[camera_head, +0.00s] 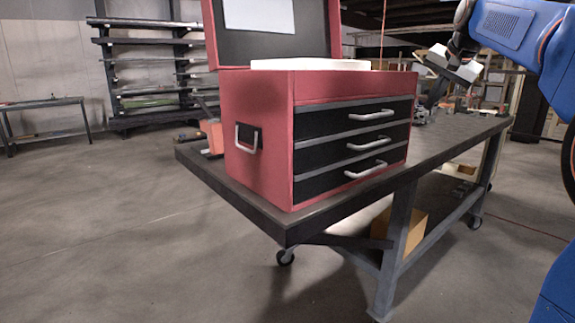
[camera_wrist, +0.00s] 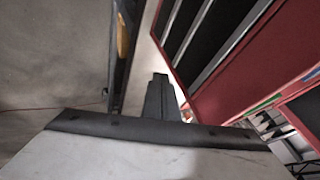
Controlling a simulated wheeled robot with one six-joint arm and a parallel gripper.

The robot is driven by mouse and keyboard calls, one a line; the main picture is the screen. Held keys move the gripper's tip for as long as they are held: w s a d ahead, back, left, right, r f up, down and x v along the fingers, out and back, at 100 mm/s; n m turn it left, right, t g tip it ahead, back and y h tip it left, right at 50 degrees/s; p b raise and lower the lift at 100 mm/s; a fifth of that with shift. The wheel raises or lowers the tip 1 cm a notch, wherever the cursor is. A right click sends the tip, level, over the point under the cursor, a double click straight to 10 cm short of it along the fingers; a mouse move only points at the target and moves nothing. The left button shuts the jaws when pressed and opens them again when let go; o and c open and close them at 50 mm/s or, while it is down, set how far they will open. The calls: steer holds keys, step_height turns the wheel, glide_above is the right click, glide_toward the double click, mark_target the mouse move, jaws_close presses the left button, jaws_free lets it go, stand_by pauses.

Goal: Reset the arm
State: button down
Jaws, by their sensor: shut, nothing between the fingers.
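My arm is blue and reaches in from the upper right of the head view. My gripper (camera_head: 431,103) hangs in the air at the end of it, pointing down, to the right of a red tool chest (camera_head: 258,88). In the wrist view the dark fingers of my gripper (camera_wrist: 160,82) are together with nothing between them. The chest's red side and dark drawer fronts show at the upper right of the wrist view. The gripper looks apart from the chest and the table.
The chest has an open lid and stands on a dark wheeled table (camera_head: 330,207). A yellow box (camera_head: 408,224) sits on the table's lower shelf. A rack (camera_head: 155,70) and a small bench (camera_head: 45,104) stand at the back left. The floor at front left is clear.

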steer(key=s+a+f+n+g, duration=0.1)
steer(key=s+a+f+n, duration=0.2)
steer(key=s+f, duration=0.9)
steer(key=s+a+f+n, duration=0.3)
steer(key=s+a+f, duration=0.3)
steer(key=s+f, duration=0.7)
steer(key=s+a+f+n+g, duration=0.1)
steer(key=s+a+f+n, duration=0.2)
steer(key=s+f, duration=1)
steer(key=s+a, duration=0.1)
steer(key=s, duration=0.2)
steer(key=shift+s+a+g, duration=0.25)
steer(key=shift+s+g, duration=0.05)
